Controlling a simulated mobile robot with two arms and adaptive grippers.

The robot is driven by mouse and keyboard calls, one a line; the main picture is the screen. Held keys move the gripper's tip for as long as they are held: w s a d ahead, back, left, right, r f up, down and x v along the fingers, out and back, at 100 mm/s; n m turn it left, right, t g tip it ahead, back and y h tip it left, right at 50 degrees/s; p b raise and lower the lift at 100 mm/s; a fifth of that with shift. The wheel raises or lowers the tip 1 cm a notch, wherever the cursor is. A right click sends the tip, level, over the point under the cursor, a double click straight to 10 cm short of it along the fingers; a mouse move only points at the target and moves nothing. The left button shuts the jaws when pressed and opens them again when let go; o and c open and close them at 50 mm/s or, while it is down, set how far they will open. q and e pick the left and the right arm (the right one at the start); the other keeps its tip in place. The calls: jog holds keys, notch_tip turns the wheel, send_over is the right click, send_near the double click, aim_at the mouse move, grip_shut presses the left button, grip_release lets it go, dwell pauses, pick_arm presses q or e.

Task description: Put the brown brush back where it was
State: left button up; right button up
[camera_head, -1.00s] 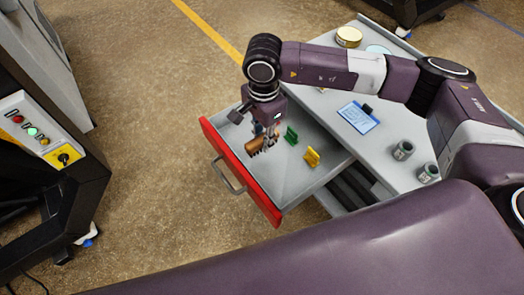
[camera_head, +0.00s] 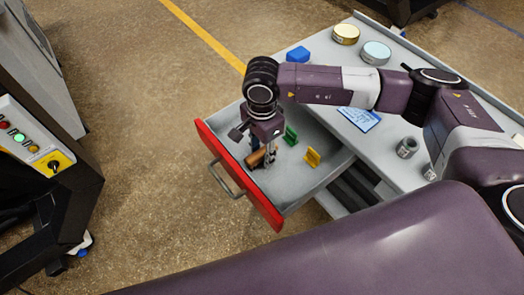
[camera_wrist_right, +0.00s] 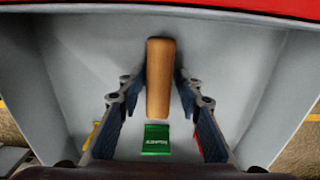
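The brown brush (camera_head: 257,157) is inside the open drawer (camera_head: 292,188). In the right wrist view its wooden body (camera_wrist_right: 160,75) lies lengthwise between the fingers of my right gripper (camera_wrist_right: 160,82), with narrow gaps on both sides. In the head view the right gripper (camera_head: 263,151) points down into the drawer over the brush, and its fingers straddle it. The fingers look open. The brush's bristles are not clear in either view. My left gripper is not in view.
The red drawer front (camera_head: 240,178) is at the left.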

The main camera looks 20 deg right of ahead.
aim_at(262, 151)
jog(key=shift+r, duration=0.15)
jog(key=shift+r+p, duration=0.3)
jog(key=shift+p, duration=0.1)
notch_tip(262, 151, up, 12)
jog(key=p, duration=0.4)
jog(key=shift+f+p, duration=0.25)
jog(key=shift+p, duration=0.05)
